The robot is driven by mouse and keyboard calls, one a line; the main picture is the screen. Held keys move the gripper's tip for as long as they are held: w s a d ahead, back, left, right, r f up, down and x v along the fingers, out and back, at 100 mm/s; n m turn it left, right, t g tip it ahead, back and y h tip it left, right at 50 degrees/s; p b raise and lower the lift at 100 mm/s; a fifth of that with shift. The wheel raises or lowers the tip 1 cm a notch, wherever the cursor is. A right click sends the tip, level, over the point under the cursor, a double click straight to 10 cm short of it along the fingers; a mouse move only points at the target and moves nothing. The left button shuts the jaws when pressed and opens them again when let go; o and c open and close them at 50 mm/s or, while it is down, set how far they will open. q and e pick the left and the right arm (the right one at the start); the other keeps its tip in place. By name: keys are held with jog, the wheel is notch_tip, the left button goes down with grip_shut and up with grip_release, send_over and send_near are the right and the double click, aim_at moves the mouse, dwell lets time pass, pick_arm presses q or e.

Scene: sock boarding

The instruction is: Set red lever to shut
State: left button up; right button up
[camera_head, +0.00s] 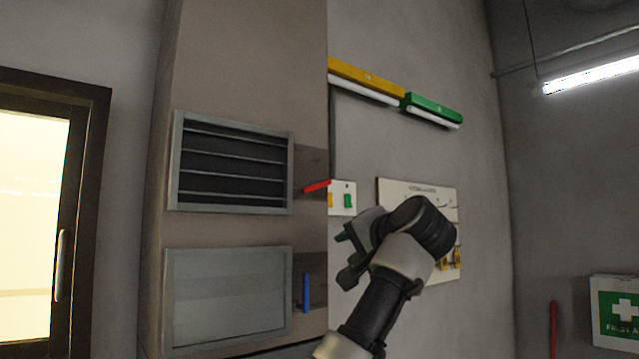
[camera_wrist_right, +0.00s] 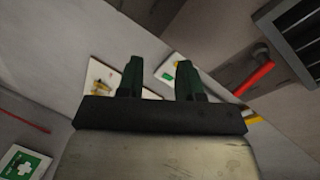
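The red lever (camera_head: 316,186) sticks out to the right from beside the upper louvre vent, nearly level and tilted slightly up at its outer end. It also shows in the right wrist view (camera_wrist_right: 254,78), at the right, beyond the fingers and not touching them. The louvre vent (camera_head: 232,163) has its slats apart, with dark gaps between them. My right gripper (camera_head: 345,258) is below and to the right of the red lever, apart from it. In the wrist view its two green fingers (camera_wrist_right: 160,78) are spread with nothing between them. My left gripper is not in view.
A blue lever (camera_head: 306,292) hangs upright beside the lower vent (camera_head: 228,298), which looks flat and closed. A white switch plate (camera_head: 342,198) and a white board (camera_head: 418,200) are on the wall behind my right arm. A door (camera_head: 45,215) is at the left.

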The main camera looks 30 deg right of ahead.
aim_at(324, 184)
jog(key=s+a+r+t+y, duration=0.2)
jog(key=s+r, duration=0.4)
jog(key=r, duration=0.5)
jog(key=w+p, duration=0.2)
jog(key=w, duration=0.1)
jog(key=w+p, duration=0.2)
jog(key=w, duration=0.1)
jog(key=w+p, duration=0.2)
jog(key=w, duration=0.1)
jog(key=shift+w+a+r+p, duration=0.3)
jog(key=shift+w+r, duration=0.05)
jog(key=shift+r, duration=0.05)
jog(key=shift+w+f, duration=0.25)
jog(key=shift+w, duration=0.3)
grip_shut()
